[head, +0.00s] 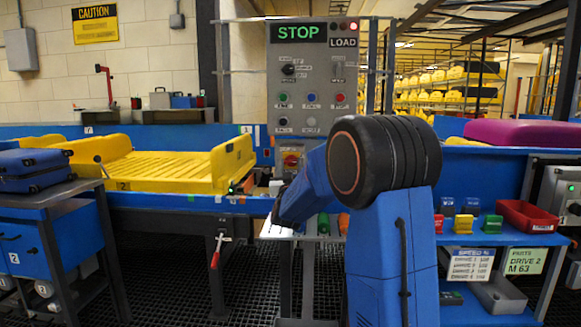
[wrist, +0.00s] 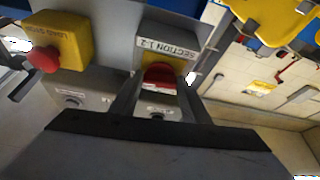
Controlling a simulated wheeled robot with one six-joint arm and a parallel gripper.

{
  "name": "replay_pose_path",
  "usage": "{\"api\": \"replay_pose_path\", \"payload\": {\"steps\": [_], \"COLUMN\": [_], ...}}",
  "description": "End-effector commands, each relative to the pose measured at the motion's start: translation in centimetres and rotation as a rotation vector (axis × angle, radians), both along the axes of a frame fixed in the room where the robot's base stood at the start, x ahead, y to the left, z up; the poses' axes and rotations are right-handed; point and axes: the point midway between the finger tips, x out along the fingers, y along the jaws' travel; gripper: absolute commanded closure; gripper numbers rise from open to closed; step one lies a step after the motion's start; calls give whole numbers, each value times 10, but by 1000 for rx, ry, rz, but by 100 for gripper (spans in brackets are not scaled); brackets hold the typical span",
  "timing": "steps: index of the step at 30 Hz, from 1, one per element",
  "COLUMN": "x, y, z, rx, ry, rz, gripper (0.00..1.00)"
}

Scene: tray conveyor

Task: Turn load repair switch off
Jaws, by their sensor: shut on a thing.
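No label with the words load repair is readable, and the knob's exact turn position is unclear. In the head view a red and yellow switch (head: 291,160) shows low on the grey control panel (head: 337,65), beside my arm. My gripper is largely hidden behind my arm there.
A yellow box marked LOAD STOP (wrist: 62,35) with a red mushroom button (wrist: 42,59) stands left of the knob. The panel display (head: 298,32) reads STOP. A yellow tray (head: 215,165) lies on the conveyor at left; a blue suitcase (head: 32,170) rests nearby.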

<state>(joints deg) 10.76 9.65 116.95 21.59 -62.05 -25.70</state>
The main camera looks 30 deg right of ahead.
Motion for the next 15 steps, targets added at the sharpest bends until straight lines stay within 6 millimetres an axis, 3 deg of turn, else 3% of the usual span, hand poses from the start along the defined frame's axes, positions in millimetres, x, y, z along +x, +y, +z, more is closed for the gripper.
{"api": "replay_pose_path", "payload": {"steps": [15], "x": [-3], "y": [-4], "z": [2], "rx": [-381], "ry": [257], "rz": [-2], "gripper": [80]}}
